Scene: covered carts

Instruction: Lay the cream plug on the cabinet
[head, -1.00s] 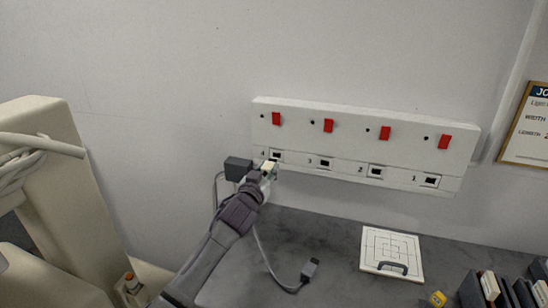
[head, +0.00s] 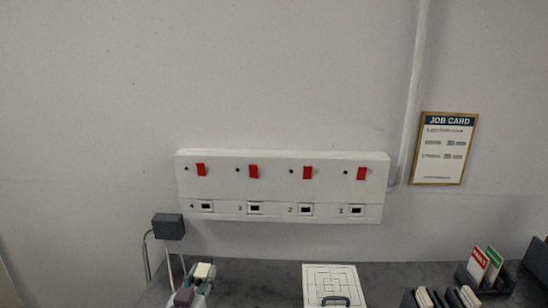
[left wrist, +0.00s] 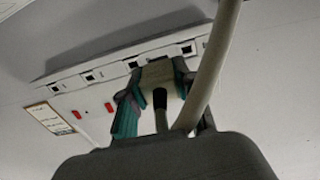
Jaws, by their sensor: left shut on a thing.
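The cream plug (head: 203,270) shows at the lower left of the head view, between the fingertips of my left gripper (head: 202,276). The gripper is shut on it, in front of and below the socket panel. In the left wrist view the cream plug (left wrist: 155,74) sits between the teal fingers, clear of the panel, with a dark collar and a pale cable beside it. The grey top of the cabinet (head: 250,283) runs along the bottom of the head view. My right gripper is not in view.
The white socket panel (head: 285,186) has red switches, and its numbered sockets look empty. A dark grey block (head: 168,226) with a cable is left of the gripper. A white maze board (head: 331,275) and a card holder (head: 485,287) are to the right. A job card (head: 444,148) hangs on the wall.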

